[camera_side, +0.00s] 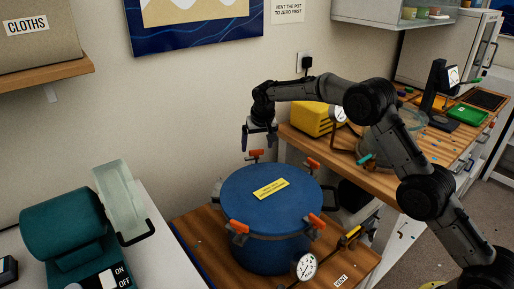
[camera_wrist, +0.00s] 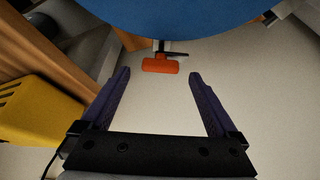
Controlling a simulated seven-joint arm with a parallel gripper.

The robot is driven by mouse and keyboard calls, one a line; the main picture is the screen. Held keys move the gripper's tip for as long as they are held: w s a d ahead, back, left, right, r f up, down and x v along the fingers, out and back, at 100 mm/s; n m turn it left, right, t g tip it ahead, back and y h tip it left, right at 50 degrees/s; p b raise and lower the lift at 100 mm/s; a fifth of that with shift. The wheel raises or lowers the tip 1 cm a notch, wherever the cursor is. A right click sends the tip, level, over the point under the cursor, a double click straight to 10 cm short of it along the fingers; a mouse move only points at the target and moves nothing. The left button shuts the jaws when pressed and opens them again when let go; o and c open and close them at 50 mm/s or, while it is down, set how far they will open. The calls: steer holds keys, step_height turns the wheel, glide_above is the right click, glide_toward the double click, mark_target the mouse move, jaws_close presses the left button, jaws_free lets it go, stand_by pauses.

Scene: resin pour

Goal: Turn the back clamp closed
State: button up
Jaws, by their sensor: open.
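The blue pressure pot (camera_side: 270,190) stands on a wooden board, its blue lid on, with several orange-handled clamps around the rim. The back clamp's orange handle (camera_side: 255,153) is at the far side of the rim. In the wrist view the same orange handle (camera_wrist: 160,65) lies just outside the lid's blue edge (camera_wrist: 185,18), roughly centred between the fingertips. My gripper (camera_side: 260,143) hangs just above the back of the pot. It is open and empty in the wrist view (camera_wrist: 160,76), its two dark fingers either side of the handle. I cannot tell whether they are level with it.
Other orange clamps are at the right (camera_side: 311,163), front right (camera_side: 316,221) and front left (camera_side: 237,226) of the rim. A pressure gauge (camera_side: 306,266) sits in front. A yellow box (camera_side: 312,118) is on the bench behind; a teal machine (camera_side: 65,215) stands left. The wall is close behind.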

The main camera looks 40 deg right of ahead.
steer(key=shift+x, duration=1.1)
steer(key=c, duration=1.4)
